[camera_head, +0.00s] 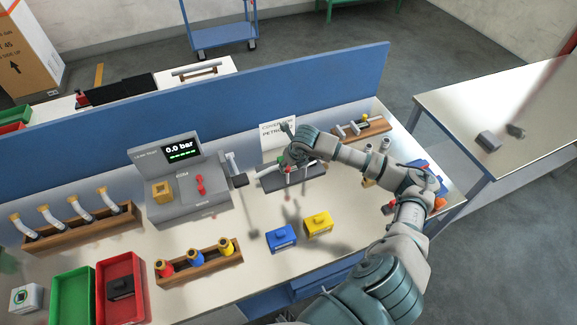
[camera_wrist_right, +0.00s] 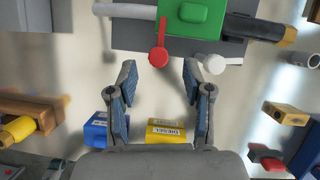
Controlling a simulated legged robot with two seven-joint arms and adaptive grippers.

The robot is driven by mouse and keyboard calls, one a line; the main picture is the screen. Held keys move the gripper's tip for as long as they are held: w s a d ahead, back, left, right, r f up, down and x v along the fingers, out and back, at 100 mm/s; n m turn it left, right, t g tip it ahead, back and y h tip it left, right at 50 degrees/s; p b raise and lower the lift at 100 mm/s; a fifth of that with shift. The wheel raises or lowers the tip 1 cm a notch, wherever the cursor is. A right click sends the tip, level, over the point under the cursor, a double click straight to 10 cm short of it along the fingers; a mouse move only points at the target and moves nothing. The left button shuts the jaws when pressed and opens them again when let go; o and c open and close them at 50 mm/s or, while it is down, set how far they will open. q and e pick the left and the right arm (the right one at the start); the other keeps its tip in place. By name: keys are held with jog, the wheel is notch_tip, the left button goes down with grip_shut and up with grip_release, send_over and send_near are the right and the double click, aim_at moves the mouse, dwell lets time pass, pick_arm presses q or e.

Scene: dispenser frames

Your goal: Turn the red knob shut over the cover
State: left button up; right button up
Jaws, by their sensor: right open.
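A red knob (camera_wrist_right: 158,56) with a short red stem shows in the wrist view, beside a green block (camera_wrist_right: 203,18) on a dark grey fixture (camera_wrist_right: 130,35). The knob lies just beyond my right gripper (camera_wrist_right: 158,70), between the lines of its two open fingers, which do not grip it. In the head view my right gripper (camera_head: 284,148) is over the fixture (camera_head: 275,181), partly hiding the knob (camera_head: 289,168). A white sign (camera_head: 274,131), partly hidden by my gripper, stands behind it. I cannot tell which part is the cover. My left gripper is not in view.
A blue box (camera_head: 282,238) and a yellow box (camera_head: 318,223) stand in front of the fixture. A grey tester (camera_head: 185,205) reading 0.0 bar stands to the left. A wooden rack (camera_head: 360,131) is behind right, and a blue panel (camera_head: 220,95) runs behind the bench.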

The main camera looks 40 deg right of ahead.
jog(key=v, duration=0.7)
jog(key=shift+r, duration=0.3)
jog(key=shift+d, duration=0.1)
